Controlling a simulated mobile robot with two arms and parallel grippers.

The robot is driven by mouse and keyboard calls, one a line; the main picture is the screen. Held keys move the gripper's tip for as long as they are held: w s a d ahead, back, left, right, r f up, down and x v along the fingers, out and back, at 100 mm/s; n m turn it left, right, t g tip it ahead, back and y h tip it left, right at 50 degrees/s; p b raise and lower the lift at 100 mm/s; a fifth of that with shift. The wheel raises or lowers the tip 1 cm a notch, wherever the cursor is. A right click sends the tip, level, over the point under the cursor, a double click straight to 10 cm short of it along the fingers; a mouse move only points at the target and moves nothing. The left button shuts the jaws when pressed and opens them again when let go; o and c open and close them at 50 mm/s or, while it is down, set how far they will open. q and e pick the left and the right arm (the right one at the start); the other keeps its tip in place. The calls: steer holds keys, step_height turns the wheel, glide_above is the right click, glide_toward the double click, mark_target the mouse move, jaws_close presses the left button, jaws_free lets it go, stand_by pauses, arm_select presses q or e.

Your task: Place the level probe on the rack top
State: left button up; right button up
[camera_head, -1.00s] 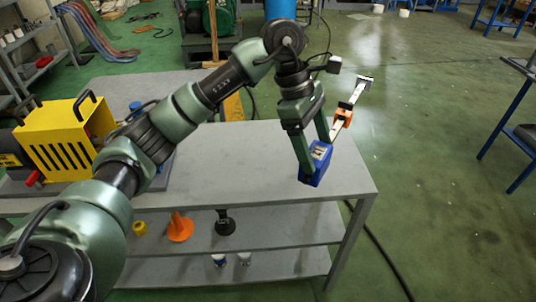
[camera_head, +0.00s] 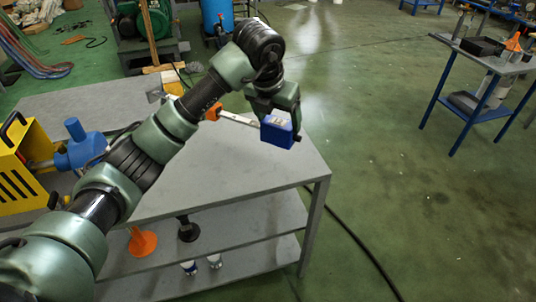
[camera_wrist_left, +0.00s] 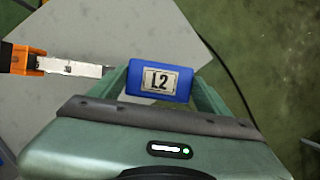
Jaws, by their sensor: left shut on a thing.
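My left gripper (camera_head: 290,116) is shut on the blue box, whose sides lie between the fingers in the wrist view (camera_wrist_left: 160,92). The probe appears above the right part of the grey rack top (camera_head: 235,170); I cannot tell the exact gap beneath it. My right gripper is not in view.
A yellow slotted housing (camera_head: 20,180) and a blue fitting (camera_head: 80,150) stand at the left. An orange funnel-like piece (camera_head: 142,241) and a black one (camera_head: 188,230) are on the lower shelf. A black cable (camera_head: 350,232) crosses the green floor. The rack top's front right is bare.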

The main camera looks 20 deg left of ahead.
arm_select(q)
step_height(320, 180, down, 13)
steer(key=shift+r+p, duration=0.1)
steer(key=shift+p, duration=0.5)
steer(key=o, duration=2)
steer(key=shift+o, duration=0.2)
steer(key=b+v, duration=0.1)
steer(key=v, duration=1.1)
